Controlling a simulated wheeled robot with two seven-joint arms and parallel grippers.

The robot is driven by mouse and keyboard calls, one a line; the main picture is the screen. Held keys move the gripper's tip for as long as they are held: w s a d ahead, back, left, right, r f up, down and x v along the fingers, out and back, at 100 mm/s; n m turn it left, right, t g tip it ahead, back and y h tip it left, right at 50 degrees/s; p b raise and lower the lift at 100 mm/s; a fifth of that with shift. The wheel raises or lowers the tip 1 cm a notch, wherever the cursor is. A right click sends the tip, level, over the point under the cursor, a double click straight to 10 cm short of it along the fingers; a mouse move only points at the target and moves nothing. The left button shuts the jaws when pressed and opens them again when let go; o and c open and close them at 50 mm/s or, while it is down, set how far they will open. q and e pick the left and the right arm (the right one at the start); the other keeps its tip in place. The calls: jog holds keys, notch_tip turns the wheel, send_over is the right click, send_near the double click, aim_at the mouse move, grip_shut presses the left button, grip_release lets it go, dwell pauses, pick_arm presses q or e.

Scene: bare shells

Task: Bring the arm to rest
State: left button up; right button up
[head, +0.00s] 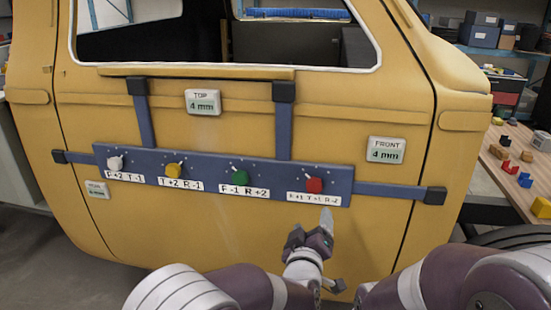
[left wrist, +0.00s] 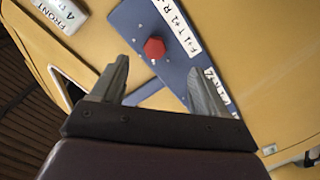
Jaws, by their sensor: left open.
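My left gripper (head: 326,220) is in front of the yellow door (head: 230,235), just below the red knob (head: 314,185) at the right end of the blue bar (head: 275,186). In the left wrist view its two fingers (left wrist: 162,82) stand apart with nothing between them. The red knob (left wrist: 154,48) shows beyond the fingertips, apart from them. My left arm (head: 235,288) reaches in along the bottom of the head view. Part of my right arm (head: 435,275) shows at the lower right; its gripper is not in view.
The bar also carries white (head: 115,163), yellow (head: 174,170) and green (head: 240,177) knobs. A wooden table (head: 500,178) with small coloured blocks stands at right.

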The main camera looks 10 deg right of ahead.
pick_arm(q)
jog(key=s+a+f+m+g, duration=0.1)
jog(key=s+f+m+g, duration=0.5)
jog(key=f, duration=0.4)
jog(key=s+a+f+m+g+y, duration=0.15)
jog(key=s+a+g, duration=0.25)
jog(key=s+a, duration=0.5)
jog(key=s+a+f+g+y, duration=0.3)
jog(key=s+a+g, duration=0.25)
jog(key=a, duration=0.85)
jog(key=s+a+r+n+p, duration=0.3)
jog(key=s+a+r, duration=0.15)
jog(key=a, duration=0.45)
notch_tip(320, 180, up, 14)
jog(key=w+p, duration=0.1)
jog(key=p, duration=1.2)
jog(key=shift+d+f+y, duration=0.25)
jog(key=shift+d+y, duration=0.05)
jog(key=shift+y, duration=0.15)
jog(key=shift+w+m, duration=0.1)
jog(key=shift+m, duration=0.15)
